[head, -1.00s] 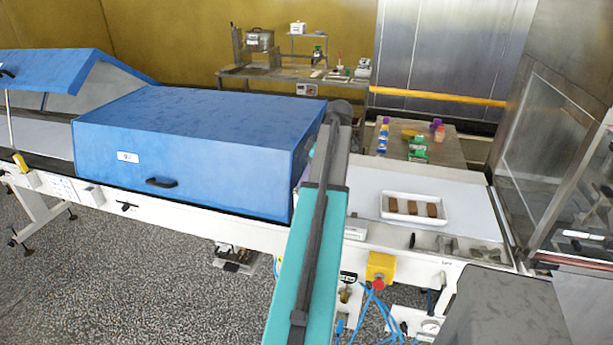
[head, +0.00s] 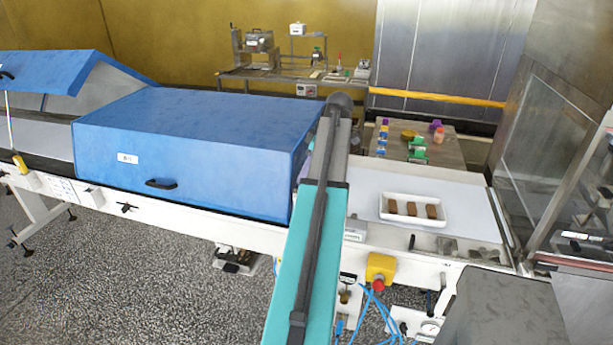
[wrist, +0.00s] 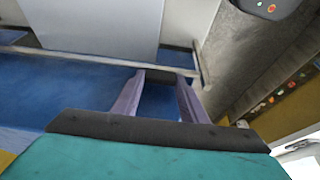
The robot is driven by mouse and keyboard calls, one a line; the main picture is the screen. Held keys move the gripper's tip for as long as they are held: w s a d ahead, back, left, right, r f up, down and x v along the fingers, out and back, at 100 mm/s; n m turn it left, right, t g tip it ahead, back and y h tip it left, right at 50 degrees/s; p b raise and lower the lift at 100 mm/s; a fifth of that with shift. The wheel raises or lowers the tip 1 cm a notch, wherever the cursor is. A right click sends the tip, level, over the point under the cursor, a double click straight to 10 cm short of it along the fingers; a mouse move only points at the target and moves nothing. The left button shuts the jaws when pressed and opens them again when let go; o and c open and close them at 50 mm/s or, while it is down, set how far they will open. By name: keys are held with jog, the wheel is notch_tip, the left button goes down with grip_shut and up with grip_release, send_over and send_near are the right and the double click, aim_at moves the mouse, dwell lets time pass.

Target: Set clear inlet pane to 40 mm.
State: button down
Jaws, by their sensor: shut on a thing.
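In the wrist view my gripper (wrist: 161,78) shows two lilac fingers. Their tips meet a thin pale edge strip (wrist: 100,59) that crosses the picture, and they are closed on it with blue surface showing between them. Whether this strip belongs to the clear inlet pane I cannot tell. In the head view my arm covers the right end of the blue tunnel cover (head: 200,140), and my fingertips are hidden behind it. The inlet pane cannot be made out there, nor can any millimetre scale be read.
Right of my arm, a white tray (head: 413,222) with three brown bars stands on the pale belt (head: 470,197). A yellow box with a red button (head: 379,270) is on the front frame. Clear guard panels (head: 545,150) stand at the right. A small table (head: 450,150) holds coloured items behind.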

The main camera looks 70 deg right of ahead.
jog(key=shift+d+r, duration=0.1)
jog(key=shift+r, duration=0.15)
jog(key=c, duration=1.1)
grip_release()
jog(key=shift+b+v, duration=2)
jog(key=shift+v, duration=4.9)
